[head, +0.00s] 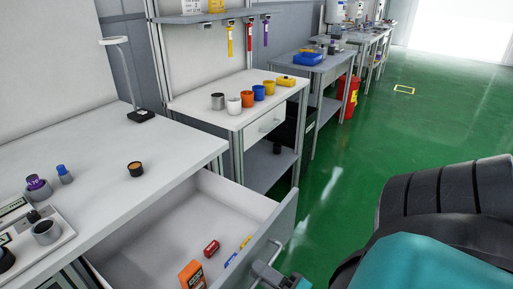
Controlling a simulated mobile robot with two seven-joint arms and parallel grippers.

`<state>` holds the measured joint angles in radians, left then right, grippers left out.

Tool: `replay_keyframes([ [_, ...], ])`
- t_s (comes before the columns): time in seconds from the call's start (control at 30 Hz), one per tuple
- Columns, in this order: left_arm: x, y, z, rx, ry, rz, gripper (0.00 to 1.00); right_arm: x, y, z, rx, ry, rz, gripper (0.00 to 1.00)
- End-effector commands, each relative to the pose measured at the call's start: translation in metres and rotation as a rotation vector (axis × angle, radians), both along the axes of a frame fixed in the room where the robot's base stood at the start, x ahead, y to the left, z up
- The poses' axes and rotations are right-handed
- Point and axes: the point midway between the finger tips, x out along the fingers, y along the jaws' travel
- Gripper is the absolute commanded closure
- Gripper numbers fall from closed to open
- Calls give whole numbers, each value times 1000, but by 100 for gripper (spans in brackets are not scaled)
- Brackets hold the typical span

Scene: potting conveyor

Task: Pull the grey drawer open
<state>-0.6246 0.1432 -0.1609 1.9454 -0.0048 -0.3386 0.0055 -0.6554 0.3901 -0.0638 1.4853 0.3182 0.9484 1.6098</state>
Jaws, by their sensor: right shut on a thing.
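The grey drawer (272,224) stands pulled well out from under the near white worktop, with its white inside showing. A bar handle (278,246) is on its front. My right gripper (268,273) is at the bottom edge of the head view, shut on the handle; its lower part is cut off by the frame. In the drawer lie an orange box (192,275), a red item (211,248), a blue pen-like item (230,260) and a yellow one (245,242). My left gripper is not in view.
The near worktop (100,140) holds a lamp (120,70), a small dark pot (135,168) and several items at left. A further bench (190,102) carries coloured cups. Green floor (350,180) is clear to the right, beside my own arm.

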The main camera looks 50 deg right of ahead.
Motion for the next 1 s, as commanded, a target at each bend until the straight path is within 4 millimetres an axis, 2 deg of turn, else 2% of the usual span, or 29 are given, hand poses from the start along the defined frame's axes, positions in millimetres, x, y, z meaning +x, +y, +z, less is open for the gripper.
replay_keyframes([
  [0.37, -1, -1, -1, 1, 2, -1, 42, -1, -1, 0, -2, 0, -2, 100],
  [0.4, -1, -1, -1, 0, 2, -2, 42, -1, -1, 0, -2, 0, -2, 79],
  [0.5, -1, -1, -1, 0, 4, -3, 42, -1, -1, 0, -1, 0, -1, 70],
  [0.77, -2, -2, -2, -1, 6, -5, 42, -2, -1, 0, -1, 1, 0, 70],
  [0.87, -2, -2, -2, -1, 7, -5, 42, -10, -1, -3, 0, 4, 0, 70],
  [1.0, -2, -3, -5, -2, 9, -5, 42, -34, -3, -8, -1, 6, 0, 70],
])
